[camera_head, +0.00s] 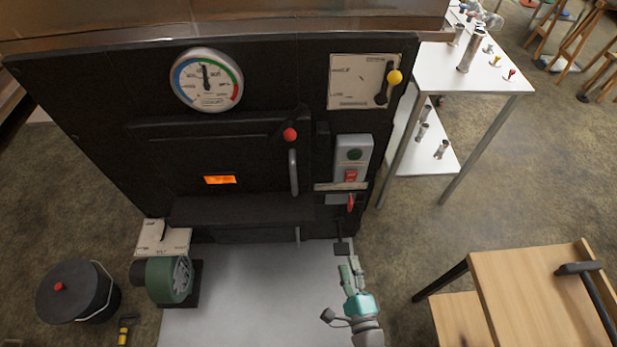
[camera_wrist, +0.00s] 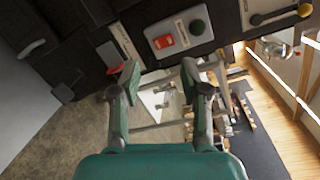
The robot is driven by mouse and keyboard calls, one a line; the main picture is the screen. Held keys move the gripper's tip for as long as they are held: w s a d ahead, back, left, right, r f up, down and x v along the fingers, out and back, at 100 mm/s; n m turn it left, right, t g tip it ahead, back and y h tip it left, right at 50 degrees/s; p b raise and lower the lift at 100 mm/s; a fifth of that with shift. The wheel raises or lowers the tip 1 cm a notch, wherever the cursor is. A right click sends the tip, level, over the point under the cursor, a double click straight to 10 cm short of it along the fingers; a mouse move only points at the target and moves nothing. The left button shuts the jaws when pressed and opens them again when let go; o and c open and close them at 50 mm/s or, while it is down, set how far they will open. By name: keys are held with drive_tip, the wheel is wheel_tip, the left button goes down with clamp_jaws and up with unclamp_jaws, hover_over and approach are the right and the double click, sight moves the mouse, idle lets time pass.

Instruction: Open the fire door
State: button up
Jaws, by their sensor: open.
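The fire door (camera_head: 160,165) is a black panel in the front of the black evaporator. It looks shut, and an orange glow shows through its small window (camera_head: 220,180). A red-knobbed latch lever (camera_head: 290,134) is at its upper right. A pale vertical handle (camera_head: 293,172) is on its right side. My gripper (camera_head: 347,266) is open and empty, low in front of the evaporator, below and right of the handle and apart from it. In the wrist view my open gripper (camera_wrist: 160,76) faces the switch box; a pale handle at the far left is probably the door's.
A switch box (camera_head: 352,158) with a green button and red switch is right of the door, with a red lever (camera_head: 350,202) below. A gauge (camera_head: 206,80) and yellow-knobbed lever (camera_head: 394,77) sit above. A green blower (camera_head: 168,278) and black bucket (camera_head: 78,292) stand at lower left.

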drive_tip(key=w+a+m, duration=0.6)
drive_tip(key=w+m, duration=0.1)
drive_tip(key=w, duration=0.3)
drive_tip(key=m+y, duration=0.1)
drive_tip(key=m, duration=0.4)
approach(294, 181)
drive_tip(key=shift+m+t, duration=0.3)
drive_tip(key=w, duration=0.3)
drive_tip(key=w+a, duration=0.1)
drive_tip(key=w, duration=0.6)
drive_tip(key=shift+w+a+f, duration=0.3)
drive_tip(key=shift+w+a, duration=0.05)
drive_tip(key=shift+w, duration=0.05)
clamp_jaws()
